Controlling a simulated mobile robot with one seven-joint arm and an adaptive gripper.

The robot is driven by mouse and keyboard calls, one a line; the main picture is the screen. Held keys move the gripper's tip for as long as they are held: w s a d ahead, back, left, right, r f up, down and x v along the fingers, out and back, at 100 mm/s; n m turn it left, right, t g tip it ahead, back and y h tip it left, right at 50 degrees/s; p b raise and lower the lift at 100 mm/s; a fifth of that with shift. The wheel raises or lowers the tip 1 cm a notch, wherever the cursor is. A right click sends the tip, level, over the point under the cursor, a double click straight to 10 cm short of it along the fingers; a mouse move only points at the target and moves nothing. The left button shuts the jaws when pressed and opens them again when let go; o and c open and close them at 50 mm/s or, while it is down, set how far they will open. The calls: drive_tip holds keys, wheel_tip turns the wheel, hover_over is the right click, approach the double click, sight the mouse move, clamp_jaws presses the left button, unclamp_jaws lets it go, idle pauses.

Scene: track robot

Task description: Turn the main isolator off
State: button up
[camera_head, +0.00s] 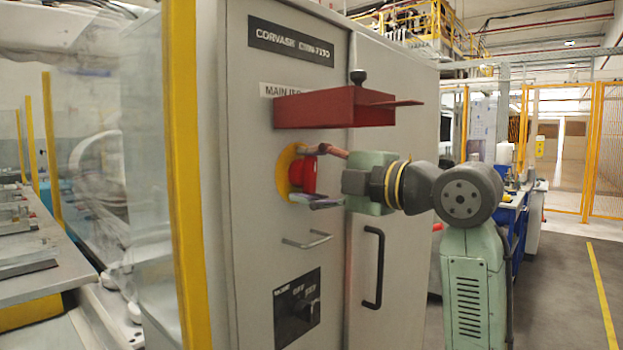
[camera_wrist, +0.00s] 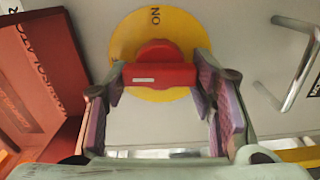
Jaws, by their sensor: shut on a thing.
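The main isolator is a red rotary knob (camera_head: 308,176) on a yellow disc (camera_head: 285,172), on the grey cabinet's front. My gripper (camera_head: 318,176) reaches it from the right, one finger above and one below. In the wrist view, the red knob (camera_wrist: 158,74) has a bar handle with a white mark near its left end. The fingers of my gripper (camera_wrist: 160,80) are shut on the two ends of this bar. Any other lettering on the disc is hidden.
A red open-sided guard (camera_head: 315,108) juts out above the knob, close over my gripper. A bar handle (camera_head: 307,241) and a black selector panel (camera_head: 297,308) are below. A black door handle (camera_head: 373,268) is at right. A yellow post (camera_head: 183,170) stands left.

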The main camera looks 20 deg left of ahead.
drive_tip(key=shift+n, duration=0.5)
drive_tip(key=o, duration=0.8)
drive_tip(key=shift+o, duration=0.2)
drive_tip(key=shift+d, duration=0.1)
drive_tip(key=v, duration=1.2)
